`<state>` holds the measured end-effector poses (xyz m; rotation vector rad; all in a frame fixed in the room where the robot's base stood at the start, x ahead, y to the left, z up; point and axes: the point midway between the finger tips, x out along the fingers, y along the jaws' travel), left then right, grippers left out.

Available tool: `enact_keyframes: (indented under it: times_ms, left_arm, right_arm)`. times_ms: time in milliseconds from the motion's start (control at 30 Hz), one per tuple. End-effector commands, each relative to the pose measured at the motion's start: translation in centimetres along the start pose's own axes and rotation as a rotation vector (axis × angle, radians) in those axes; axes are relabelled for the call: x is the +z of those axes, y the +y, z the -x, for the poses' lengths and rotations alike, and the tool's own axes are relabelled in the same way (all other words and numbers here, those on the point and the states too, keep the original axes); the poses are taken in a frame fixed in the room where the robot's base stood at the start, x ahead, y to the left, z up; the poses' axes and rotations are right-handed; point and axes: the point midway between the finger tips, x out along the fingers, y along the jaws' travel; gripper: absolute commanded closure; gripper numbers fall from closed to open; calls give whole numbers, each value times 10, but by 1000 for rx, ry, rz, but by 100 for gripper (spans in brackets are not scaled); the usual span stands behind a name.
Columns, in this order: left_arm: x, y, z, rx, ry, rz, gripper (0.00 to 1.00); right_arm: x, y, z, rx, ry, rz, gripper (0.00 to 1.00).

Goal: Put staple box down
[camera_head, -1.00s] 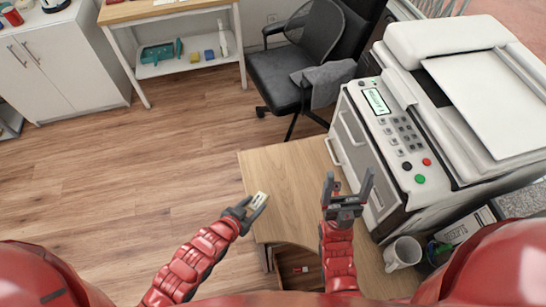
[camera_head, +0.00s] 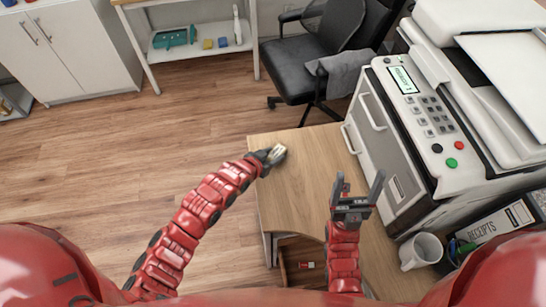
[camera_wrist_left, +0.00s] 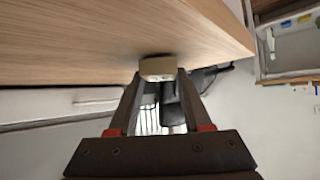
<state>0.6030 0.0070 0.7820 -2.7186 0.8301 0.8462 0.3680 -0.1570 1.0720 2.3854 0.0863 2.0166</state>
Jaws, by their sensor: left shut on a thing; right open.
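The staple box (camera_wrist_left: 158,68) is a small pale yellow-beige box. My left gripper (camera_head: 274,158) is shut on it at the left edge of the wooden desk (camera_head: 300,180). In the left wrist view the box sits between the two fingertips of the left gripper (camera_wrist_left: 157,82), close to the desk surface. I cannot tell whether it touches the desk. The fingers hide most of it in the head view (camera_head: 280,150). My right gripper (camera_head: 354,200) is open and empty above the desk, left of the printer.
A large printer (camera_head: 440,120) fills the desk's right side. A white mug (camera_head: 421,250) and a receipts binder (camera_head: 500,222) stand at the front right. An open drawer (camera_head: 300,275) lies below the front edge. The desk's middle left is clear. A black chair (camera_head: 315,65) stands behind.

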Motion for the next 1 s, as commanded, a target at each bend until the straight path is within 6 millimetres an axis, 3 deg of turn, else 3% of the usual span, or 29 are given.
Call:
enact_keyframes:
  times_ms: [367, 400, 533, 1000]
  left_arm:
    - [5, 0, -4, 0, 4, -1, 100]
    - [4, 0, -3, 0, 3, -1, 44]
    - [3, 0, -3, 0, 3, -1, 21]
    - [2, -2, 8, -2, 3, 0, 21]
  right_arm:
    - [1, 0, 6, 0, 0, 0, 20]
    - [1, 0, 4, 0, 0, 0, 20]
    - [1, 0, 4, 0, 0, 0, 20]
    - [0, 0, 3, 0, 0, 0, 20]
